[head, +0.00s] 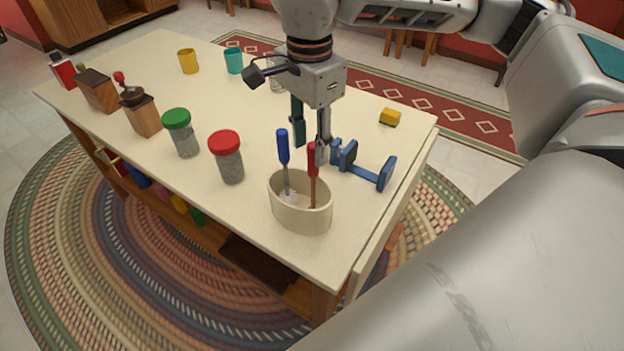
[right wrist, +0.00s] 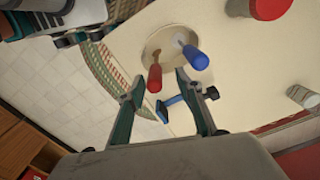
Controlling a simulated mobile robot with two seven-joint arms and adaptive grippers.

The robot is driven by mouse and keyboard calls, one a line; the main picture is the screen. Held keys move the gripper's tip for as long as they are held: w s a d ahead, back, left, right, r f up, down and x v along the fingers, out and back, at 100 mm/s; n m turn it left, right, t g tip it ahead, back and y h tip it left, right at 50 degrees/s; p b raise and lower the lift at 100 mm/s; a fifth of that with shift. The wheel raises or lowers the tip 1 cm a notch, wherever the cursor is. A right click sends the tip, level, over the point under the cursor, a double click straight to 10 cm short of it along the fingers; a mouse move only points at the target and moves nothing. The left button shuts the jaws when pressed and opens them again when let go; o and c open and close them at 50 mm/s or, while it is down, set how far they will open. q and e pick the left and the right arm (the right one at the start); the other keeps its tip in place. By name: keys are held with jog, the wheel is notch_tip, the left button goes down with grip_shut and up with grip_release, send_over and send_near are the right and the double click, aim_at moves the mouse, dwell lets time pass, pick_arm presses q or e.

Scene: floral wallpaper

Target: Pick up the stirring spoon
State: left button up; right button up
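A cream crock (head: 300,212) stands near the front right edge of the table and holds two utensils. One has a blue handle (head: 283,147), the other a red handle (head: 313,162). Their lower ends are mostly hidden in the crock, so I cannot tell which is the stirring spoon. My right gripper (head: 311,148) is open and points down, just above and behind the crock. In the right wrist view the red handle (right wrist: 154,78) shows between the open fingertips (right wrist: 160,86), and the blue handle (right wrist: 195,58) is to its right. My left gripper is not in view.
A blue dumbbell-shaped object (head: 364,173) lies right of the crock. A red-lidded jar (head: 231,166) and green-lidded jar (head: 186,142) stand to its left. Yellow (head: 188,62) and teal (head: 233,61) cups and a yellow-green block (head: 390,117) are farther back. The table's middle is clear.

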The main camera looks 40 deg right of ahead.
aim_at(313, 171)
jog(key=f, duration=0.4)
jog(key=s+f, duration=0.1)
jog(key=f, duration=0.1)
jog(key=shift+d+f, duration=0.1)
jog(key=shift+f, duration=0.05)
jog(key=shift+w+f, duration=0.1)
jog(key=shift+f, duration=0.25)
grip_shut()
